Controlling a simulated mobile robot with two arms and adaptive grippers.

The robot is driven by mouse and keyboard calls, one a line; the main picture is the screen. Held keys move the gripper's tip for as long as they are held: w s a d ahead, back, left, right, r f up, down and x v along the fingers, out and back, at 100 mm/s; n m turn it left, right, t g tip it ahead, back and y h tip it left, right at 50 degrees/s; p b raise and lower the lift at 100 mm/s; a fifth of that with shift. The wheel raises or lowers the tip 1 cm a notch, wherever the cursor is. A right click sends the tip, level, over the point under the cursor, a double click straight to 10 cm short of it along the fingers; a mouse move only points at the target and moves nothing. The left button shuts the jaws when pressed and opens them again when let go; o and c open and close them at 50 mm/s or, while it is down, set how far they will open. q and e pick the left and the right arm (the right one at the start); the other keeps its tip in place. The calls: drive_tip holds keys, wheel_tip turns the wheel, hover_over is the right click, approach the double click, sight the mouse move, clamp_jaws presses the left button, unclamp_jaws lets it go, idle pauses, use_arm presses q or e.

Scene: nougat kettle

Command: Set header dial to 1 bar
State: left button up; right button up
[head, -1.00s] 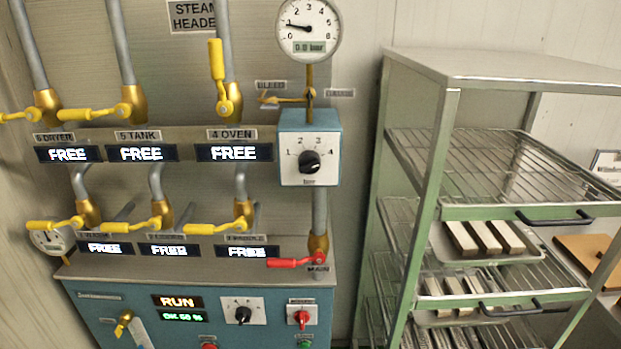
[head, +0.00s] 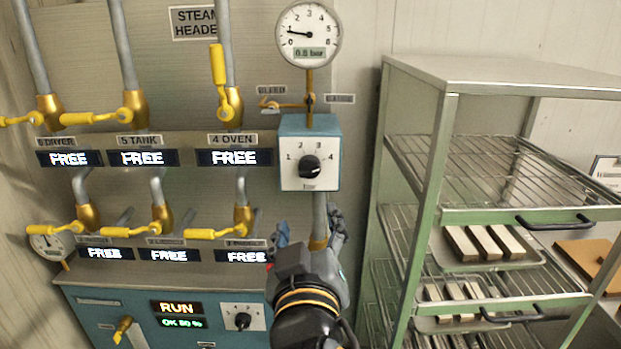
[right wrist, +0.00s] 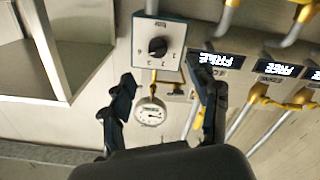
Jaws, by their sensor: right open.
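The header dial is a black knob (head: 309,166) on the white face of a blue box (head: 334,135), marked 1 to 4 and "bar". Its exact pointer setting is too small to tell. The dial also shows upside down in the right wrist view (right wrist: 158,47). The round pressure gauge (head: 308,33) stands above it, its needle at the low end; the digits are hard to read. My right gripper (head: 308,234) is below the dial box, fingers spread and apart from it. In the right wrist view the fingers (right wrist: 161,75) are open with nothing between them.
Yellow valve handles (head: 97,117) and lit FREE displays (head: 233,157) are left of the dial. A brass bleed lever (head: 285,104) sits just above the box. A green rack (head: 445,140) with trays stands to the right. The red MAIN valve is hidden behind my right arm.

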sight(310, 175)
drive_tip(key=w+p, duration=0.1)
drive_tip(key=w, duration=0.3)
drive_tip(key=w+r+p, duration=0.1)
drive_tip(key=w, duration=0.2)
drive_tip(key=w+p, duration=0.2)
drive_tip(key=w, duration=0.2)
drive_tip(key=shift+w+d+r, duration=0.2)
drive_tip(key=shift+w+d, duration=0.05)
drive_tip(key=shift+w, duration=0.1)
drive_tip(key=shift+w+f, duration=0.1)
drive_tip(key=shift+w, duration=0.55)
drive_tip(key=c, duration=1.2)
